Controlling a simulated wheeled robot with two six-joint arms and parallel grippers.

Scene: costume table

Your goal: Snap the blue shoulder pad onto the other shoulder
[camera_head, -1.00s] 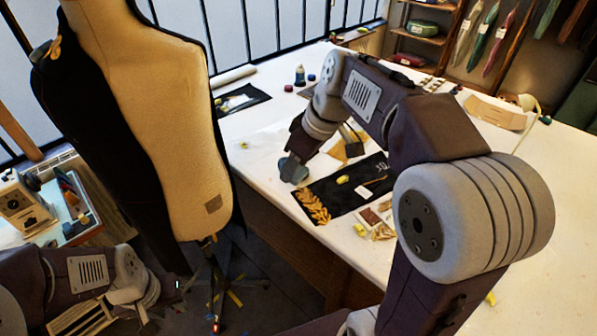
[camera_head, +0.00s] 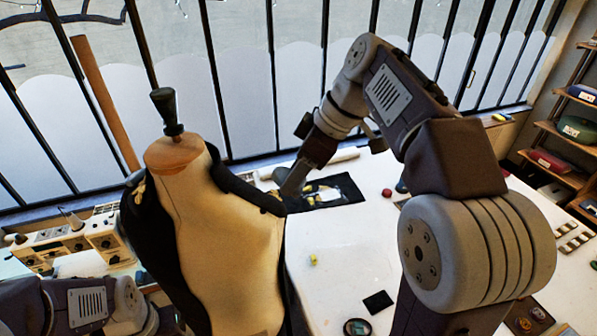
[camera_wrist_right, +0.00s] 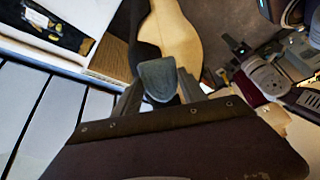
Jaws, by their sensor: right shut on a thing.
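The dress form (camera_head: 225,250) stands left of centre in the head view, with a black garment (camera_head: 155,240) over its left side and a black strip over its right shoulder (camera_head: 240,187). A small gold trim (camera_head: 137,188) shows at its left shoulder. My right gripper (camera_head: 287,186) is beside the right shoulder. In the right wrist view it is shut on the blue shoulder pad (camera_wrist_right: 157,78), a grey-blue rounded piece between the fingers. The pad overlaps the form in that view; contact is unclear. My left arm is low at the left; its gripper (camera_head: 168,318) is dark and its jaws are unclear.
The white table (camera_head: 335,270) lies right of and behind the form, with a black mat (camera_head: 335,190) and small items on it. A dark knob (camera_head: 167,108) tops the form's neck. A sewing machine (camera_head: 75,240) stands at left, and shelves (camera_head: 570,130) at far right.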

